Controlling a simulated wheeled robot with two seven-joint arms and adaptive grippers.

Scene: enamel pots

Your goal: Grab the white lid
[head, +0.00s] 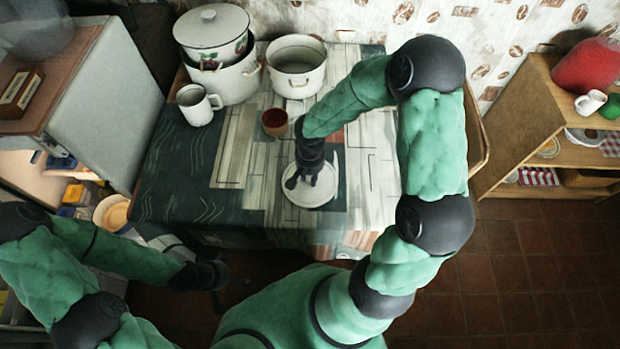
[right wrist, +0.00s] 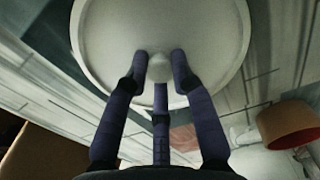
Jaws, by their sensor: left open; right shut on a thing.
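The white lid (head: 308,193) lies on the table near its front edge in the head view. It fills the upper middle of the right wrist view (right wrist: 212,30), with its pale round knob (right wrist: 159,68) at the centre. My right gripper (head: 308,182) is over the lid, with its dark fingers shut around the knob. I cannot tell whether the lid is lifted off the table. My left gripper (head: 222,275) is low in front of the table, away from the lid, open and empty.
On the table (head: 240,190), a lidded pot (head: 222,80), an open pot (head: 297,68) and a white mug (head: 196,104) stand at the back left. A reddish-brown cup (head: 275,122) is close to my right wrist. A wooden shelf (head: 530,125) stands at right. The table's left front is clear.

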